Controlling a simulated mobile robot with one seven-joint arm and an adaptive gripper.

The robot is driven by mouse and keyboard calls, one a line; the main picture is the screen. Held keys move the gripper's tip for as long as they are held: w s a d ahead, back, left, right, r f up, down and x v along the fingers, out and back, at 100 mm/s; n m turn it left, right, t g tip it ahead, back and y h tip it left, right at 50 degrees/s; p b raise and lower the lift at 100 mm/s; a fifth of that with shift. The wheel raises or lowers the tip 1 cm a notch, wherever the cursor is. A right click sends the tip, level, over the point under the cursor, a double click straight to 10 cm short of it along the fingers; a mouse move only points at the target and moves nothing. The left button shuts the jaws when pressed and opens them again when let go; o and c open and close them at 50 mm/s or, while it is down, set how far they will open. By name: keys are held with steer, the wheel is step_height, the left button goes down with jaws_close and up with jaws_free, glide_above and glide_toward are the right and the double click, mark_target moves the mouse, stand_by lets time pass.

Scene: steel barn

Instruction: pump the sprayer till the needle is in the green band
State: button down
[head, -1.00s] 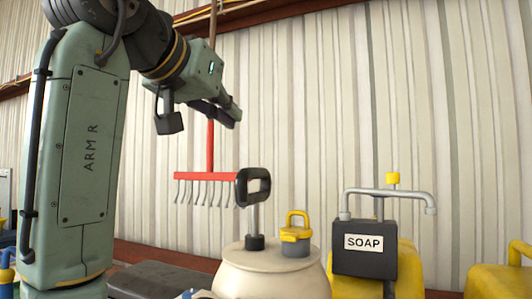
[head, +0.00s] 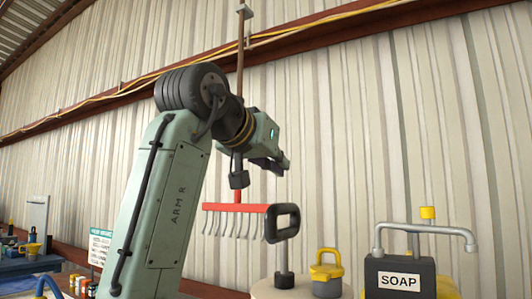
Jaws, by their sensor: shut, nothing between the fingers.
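The sprayer is a cream tank (head: 282,291) at the bottom of the head view, mostly cut off by the frame edge. Its black D-shaped pump handle (head: 283,222) stands up on a grey rod above a dark collar. A yellow cap with a loop (head: 326,266) sits beside the rod. No gauge, needle or green band shows. My gripper (head: 283,166) is shut and empty. In the picture it is above the pump handle and apart from it.
A black box marked SOAP (head: 398,280) with a grey bar handle stands at the right. A red rake (head: 236,208) hangs on the ribbed wall behind my arm. A bench with tools (head: 30,265) is at the far left.

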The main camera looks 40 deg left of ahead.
steer(key=f, duration=0.1)
steer(key=w+f, duration=0.1)
steer(key=f, duration=0.1)
steer(key=shift+w+a, duration=0.15)
steer(key=shift+a, duration=0.05)
steer(key=shift+f, duration=0.65)
steer(key=shift+d, duration=0.1)
